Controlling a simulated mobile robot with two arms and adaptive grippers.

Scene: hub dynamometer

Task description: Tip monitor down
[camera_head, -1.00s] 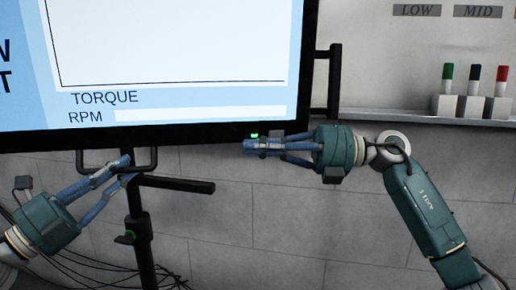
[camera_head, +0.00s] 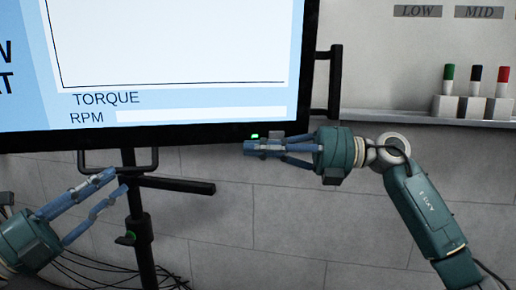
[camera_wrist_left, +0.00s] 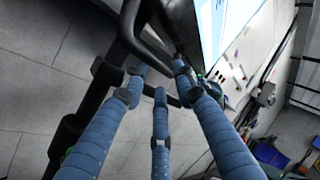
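The monitor (camera_head: 180,70) is large, with a black frame and a lit screen showing TORQUE and RPM. It fills the upper left of the head view. A black loop handle (camera_head: 148,167) sticks out below its lower edge. My left gripper (camera_head: 117,181) is open and empty just left of and below this handle. In the left wrist view its spread fingers (camera_wrist_left: 158,85) point towards the handle (camera_wrist_left: 140,35). My right gripper (camera_head: 250,148) has its fingers together at the monitor's lower right edge; contact with the edge cannot be told.
A black stand pole (camera_head: 135,200) with a side bar (camera_head: 178,185) stands under the monitor. Another black handle (camera_head: 334,85) is at the monitor's right side. A shelf (camera_head: 400,117) with green, black and red markers is at the right. Cables lie at the lower left.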

